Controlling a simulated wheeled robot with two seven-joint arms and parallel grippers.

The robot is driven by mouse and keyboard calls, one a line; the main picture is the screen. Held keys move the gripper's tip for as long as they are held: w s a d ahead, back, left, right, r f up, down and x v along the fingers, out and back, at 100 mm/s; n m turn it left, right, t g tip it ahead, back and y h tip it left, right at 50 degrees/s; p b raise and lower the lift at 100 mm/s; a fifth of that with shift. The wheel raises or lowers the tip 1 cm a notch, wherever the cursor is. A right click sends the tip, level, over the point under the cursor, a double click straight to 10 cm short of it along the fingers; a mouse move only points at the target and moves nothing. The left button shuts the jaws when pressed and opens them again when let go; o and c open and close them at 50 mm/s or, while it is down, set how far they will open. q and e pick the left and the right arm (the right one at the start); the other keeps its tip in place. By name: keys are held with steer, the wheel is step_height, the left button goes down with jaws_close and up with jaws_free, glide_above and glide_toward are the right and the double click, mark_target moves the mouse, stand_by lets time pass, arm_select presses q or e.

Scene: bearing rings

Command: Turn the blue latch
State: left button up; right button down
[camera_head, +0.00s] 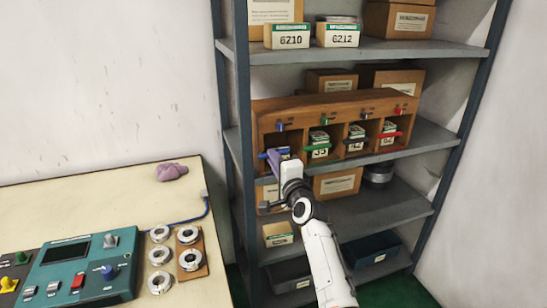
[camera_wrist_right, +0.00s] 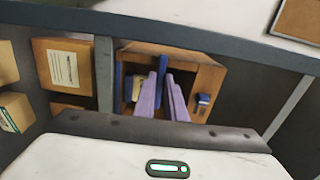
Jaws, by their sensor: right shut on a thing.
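A wooden rack (camera_head: 300,104) on the middle shelf has several compartments, with small coloured latches above them. The blue latch (camera_head: 281,126) is above the leftmost compartment; in the right wrist view the blue latch (camera_wrist_right: 203,100) shows to the right of my fingers, apart from them. My right gripper (camera_head: 276,160) is at the front of that leftmost compartment, below the latch. Its pale purple fingers (camera_wrist_right: 165,90) are shut on a blue part (camera_wrist_right: 161,63) at the compartment, which they partly hide. My left gripper is not in view.
Neighbouring compartments hold labelled boxes behind green (camera_head: 319,147) and red bars (camera_head: 390,135). Cartons (camera_head: 337,183) and dark bins (camera_head: 371,257) fill lower shelves. A table (camera_head: 90,196) at the left holds a teal control box (camera_head: 88,268) and several metal rings (camera_head: 159,257).

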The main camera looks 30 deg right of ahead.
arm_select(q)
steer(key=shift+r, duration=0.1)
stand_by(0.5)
arm_select(e)
steer(key=c, duration=2.1)
jaws_free()
steer(key=shift+d, duration=0.1)
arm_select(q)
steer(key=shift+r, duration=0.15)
arm_select(e)
steer(key=shift+s, duration=0.1)
